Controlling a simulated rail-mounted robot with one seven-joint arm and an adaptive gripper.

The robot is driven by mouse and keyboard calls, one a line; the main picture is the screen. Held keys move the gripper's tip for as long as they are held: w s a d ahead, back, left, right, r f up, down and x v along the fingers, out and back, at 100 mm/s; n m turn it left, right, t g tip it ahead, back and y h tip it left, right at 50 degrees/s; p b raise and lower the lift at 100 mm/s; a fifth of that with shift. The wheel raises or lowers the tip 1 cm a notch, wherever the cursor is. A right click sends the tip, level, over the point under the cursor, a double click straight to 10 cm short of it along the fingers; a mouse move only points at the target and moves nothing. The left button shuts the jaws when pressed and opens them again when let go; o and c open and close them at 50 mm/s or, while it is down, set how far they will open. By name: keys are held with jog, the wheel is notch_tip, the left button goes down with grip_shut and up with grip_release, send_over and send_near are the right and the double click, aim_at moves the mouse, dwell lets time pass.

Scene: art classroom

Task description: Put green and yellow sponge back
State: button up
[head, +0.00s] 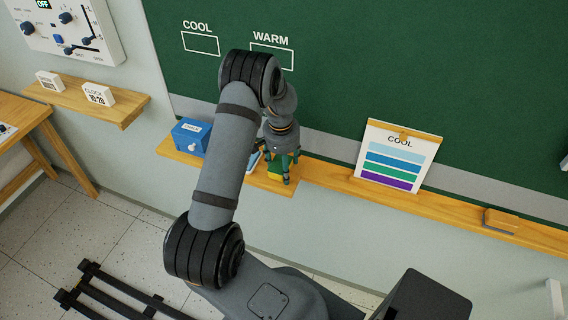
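The green and yellow sponge (276,176) is on the wooden ledge (330,180) below the green chalkboard, in the head view. Its green part is partly hidden by my fingers, and its yellow part shows lower down. My gripper (281,170) points down at the sponge, with dark fingers over and beside it. Whether the fingers press on the sponge or stand apart from it cannot be told at this size.
A blue box (191,136) stands left of my gripper, with a small blue-and-white item (254,161) between them. A COOL colour chart (398,157) and a brown block (501,220) are on the ledge further right. A side shelf (88,97) holds two small signs.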

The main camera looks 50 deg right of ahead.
jog(key=o, duration=1)
jog(key=r+b, duration=0.1)
jog(key=r, duration=0.3)
jog(key=a+r+b, duration=0.1)
jog(key=r, duration=0.3)
jog(key=r+b, duration=0.1)
jog(key=r, duration=0.3)
jog(key=shift+s+a, duration=0.2)
jog(key=shift+s, duration=0.05)
jog(key=shift+w, duration=0.1)
